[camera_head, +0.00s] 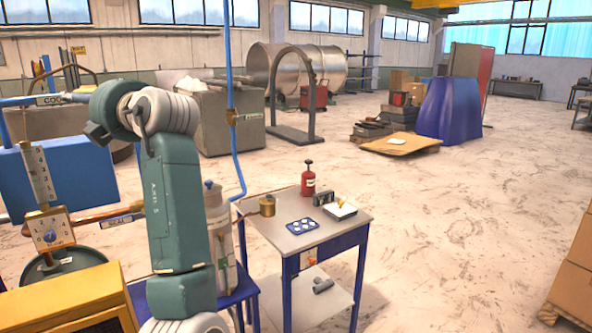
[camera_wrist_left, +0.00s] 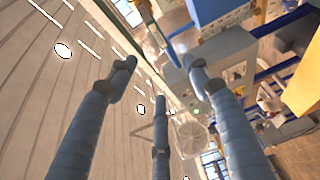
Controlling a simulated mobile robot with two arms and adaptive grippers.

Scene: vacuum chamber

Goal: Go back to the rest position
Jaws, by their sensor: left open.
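My left arm (camera_head: 172,190) rises from the bottom of the head view and bends at its top, left of the small table. My left gripper (camera_wrist_left: 158,74) shows clearly in the left wrist view, with three blue-grey fingers spread apart and nothing between them. In the head view its fingers cannot be made out. The wrist view is tilted, with the ceiling and its lights behind the fingers. My right gripper is in neither view.
A small table (camera_head: 290,240) right of my arm holds a red bottle (camera_head: 308,180), a blue holder (camera_head: 302,226), a brass pot (camera_head: 267,205) and a white tray (camera_head: 341,211). A gauge post (camera_head: 48,225) and yellow box (camera_head: 75,305) stand left. Cardboard boxes (camera_head: 575,265) edge the right; the floor between is clear.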

